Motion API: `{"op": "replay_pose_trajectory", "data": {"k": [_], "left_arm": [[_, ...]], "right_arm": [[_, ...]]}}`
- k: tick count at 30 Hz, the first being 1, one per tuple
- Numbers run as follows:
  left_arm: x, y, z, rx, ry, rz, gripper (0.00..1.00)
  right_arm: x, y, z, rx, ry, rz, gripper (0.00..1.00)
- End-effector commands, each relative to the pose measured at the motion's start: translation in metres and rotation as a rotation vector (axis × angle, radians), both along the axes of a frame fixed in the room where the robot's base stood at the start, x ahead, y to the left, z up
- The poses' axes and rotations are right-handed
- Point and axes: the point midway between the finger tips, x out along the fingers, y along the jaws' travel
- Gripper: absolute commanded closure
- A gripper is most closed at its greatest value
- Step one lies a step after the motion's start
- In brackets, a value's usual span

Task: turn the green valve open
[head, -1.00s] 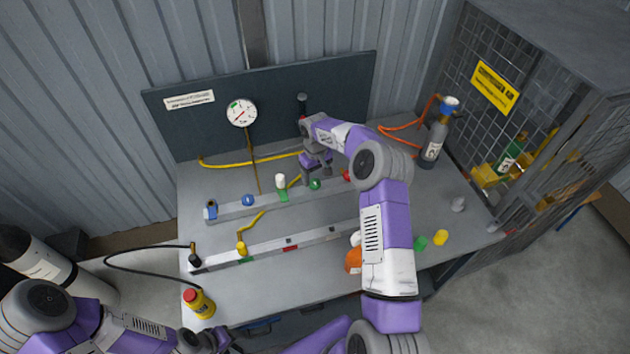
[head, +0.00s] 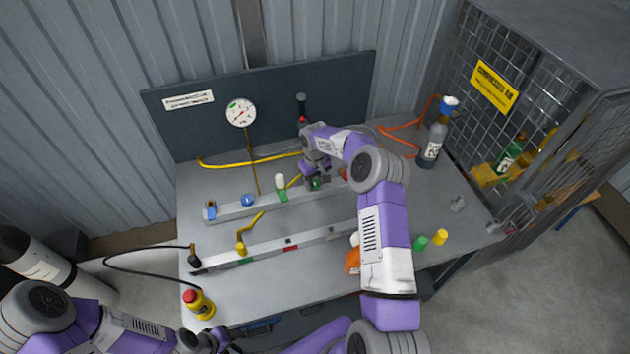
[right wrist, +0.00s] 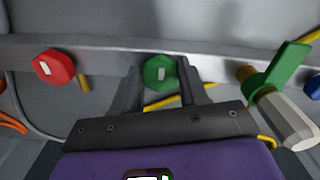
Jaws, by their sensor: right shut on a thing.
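The green valve (head: 315,183) is a round green knob with a white mark on the rear grey rail (head: 240,209). In the right wrist view the green knob (right wrist: 160,72) sits between the two fingers of my right gripper (right wrist: 161,88). My right gripper (head: 316,182) is shut on the knob, one finger on each side. The white mark on the knob stands nearly upright in the wrist view. My left gripper (head: 205,342) is at the bottom edge of the head view, small and partly cut off, so its jaws cannot be read.
A red knob (right wrist: 53,68) and a green lever (right wrist: 278,75) flank the valve on the rail. A blue knob (head: 248,200) is farther left. A pressure gauge (head: 241,113) hangs on the dark back panel. A grey bottle (head: 433,140) stands at the right.

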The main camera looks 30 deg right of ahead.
Motion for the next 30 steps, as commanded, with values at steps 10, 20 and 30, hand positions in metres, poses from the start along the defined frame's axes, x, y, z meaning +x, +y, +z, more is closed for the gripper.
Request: {"op": "replay_pose_trajectory", "data": {"k": [10,20,30], "left_arm": [[0.0,0.0,-0.004,0.0,0.0,0.0,0.42],[0.0,0.0,-0.013,0.0,0.0,0.0,0.42],[0.0,0.0,-0.019,0.0,0.0,0.0,0.42]], "right_arm": [[0.0,-0.001,0.0,-0.001,0.0,0.083,0.87],[0.001,-0.001,-0.001,-0.001,-0.001,0.346,0.87],[0.001,-0.003,0.0,-0.001,0.0,0.669,0.87]]}}
